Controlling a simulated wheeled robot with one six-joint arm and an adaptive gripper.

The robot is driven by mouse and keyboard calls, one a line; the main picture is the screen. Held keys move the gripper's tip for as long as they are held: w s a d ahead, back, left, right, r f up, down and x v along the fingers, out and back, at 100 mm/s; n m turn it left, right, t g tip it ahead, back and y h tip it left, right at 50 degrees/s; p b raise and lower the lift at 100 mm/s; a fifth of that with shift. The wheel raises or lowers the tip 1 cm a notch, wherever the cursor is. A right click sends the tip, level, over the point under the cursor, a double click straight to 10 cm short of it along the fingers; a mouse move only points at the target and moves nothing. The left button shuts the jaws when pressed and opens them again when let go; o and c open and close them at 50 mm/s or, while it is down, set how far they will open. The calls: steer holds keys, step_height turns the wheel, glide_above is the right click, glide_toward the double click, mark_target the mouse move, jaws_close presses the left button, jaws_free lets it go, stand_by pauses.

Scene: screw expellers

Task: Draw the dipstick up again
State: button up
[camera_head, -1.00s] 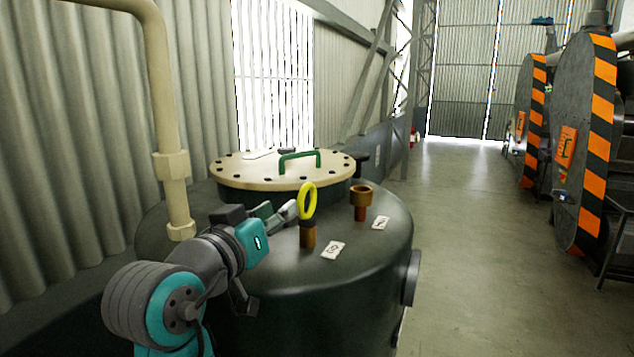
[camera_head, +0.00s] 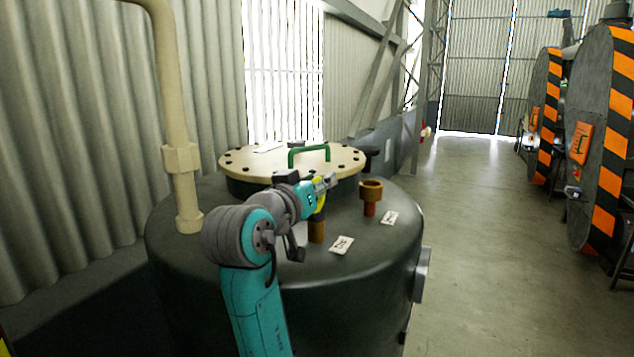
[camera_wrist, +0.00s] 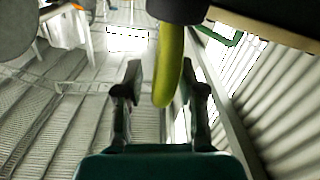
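The dipstick's yellow ring handle (camera_head: 320,197) stands over a brass tube (camera_head: 317,231) on top of the dark tank (camera_head: 290,275). My gripper (camera_head: 330,182) is at the ring and hides most of it in the head view. In the wrist view my gripper (camera_wrist: 161,82) has its two fingers apart, with the yellow ring (camera_wrist: 170,65) showing in the gap, nearer the right finger. Clear space shows on both sides of the ring. The dark collar (camera_wrist: 178,8) under the ring shows at the top edge.
A second brass fitting (camera_head: 371,193) with a cup top stands right of the dipstick. Two white labels lie near the fittings. Behind is a cream lid (camera_head: 240,160) with a green handle (camera_head: 309,152). A cream pipe (camera_head: 180,130) rises at left. The floor at right is open.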

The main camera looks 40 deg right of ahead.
jaws_close()
step_height(320, 180, up, 18)
stand_by(0.7)
steer(key=shift+f, duration=0.1)
jaws_free()
steer(key=shift+s, duration=0.1)
